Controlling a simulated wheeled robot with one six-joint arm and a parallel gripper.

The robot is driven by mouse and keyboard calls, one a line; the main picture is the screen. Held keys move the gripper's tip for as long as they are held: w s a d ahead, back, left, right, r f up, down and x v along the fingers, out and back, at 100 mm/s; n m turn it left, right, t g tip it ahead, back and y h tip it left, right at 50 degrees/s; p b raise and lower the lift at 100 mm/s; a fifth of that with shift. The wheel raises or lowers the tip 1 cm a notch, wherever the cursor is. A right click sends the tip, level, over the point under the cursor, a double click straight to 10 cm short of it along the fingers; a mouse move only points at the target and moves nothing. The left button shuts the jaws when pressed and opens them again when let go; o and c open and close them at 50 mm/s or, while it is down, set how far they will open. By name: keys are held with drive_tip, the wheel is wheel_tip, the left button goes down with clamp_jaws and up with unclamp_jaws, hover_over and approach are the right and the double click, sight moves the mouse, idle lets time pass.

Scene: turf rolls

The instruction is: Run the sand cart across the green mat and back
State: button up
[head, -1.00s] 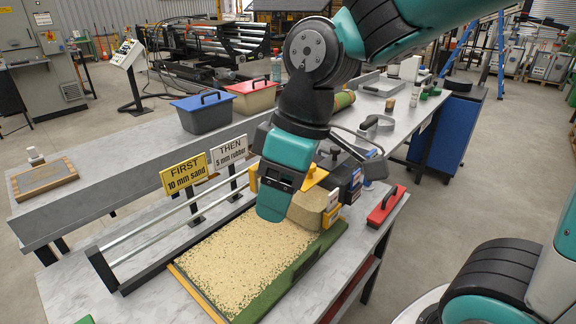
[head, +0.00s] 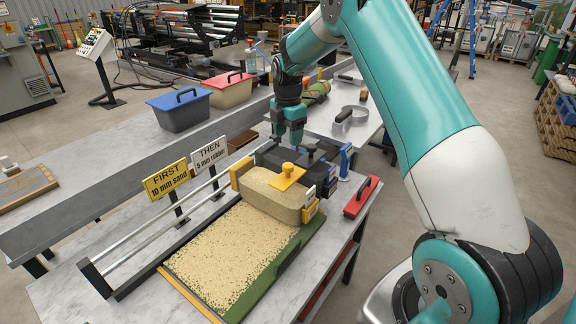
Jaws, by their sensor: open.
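The sand cart (head: 268,193), a clear-sided hopper full of pale sand with yellow ends and a yellow knob handle (head: 287,175), stands at the far end of the mat. The green mat (head: 285,262) is mostly under a speckled layer of sand (head: 228,252); bare green shows along its right side. My gripper (head: 288,142) is beyond the sand cart, pointing down by the dark rubber cart (head: 272,158). It is open and apart from the yellow handle. Whether its fingers touch the dark cart is unclear.
A metal rail (head: 150,243) runs along the mat's left side, with yellow (head: 166,180) and white (head: 209,154) signs reading first 10 mm sand, then 5 mm rubber. A red-handled tool (head: 361,197) lies to the right. Blue-lidded (head: 180,110) and red-lidded (head: 229,89) bins stand behind.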

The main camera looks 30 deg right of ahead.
sight(288, 165)
wheel_tip(288, 165, down, 12)
drive_tip(key=p, duration=0.3)
drive_tip(key=shift+f, duration=0.15)
clamp_jaws()
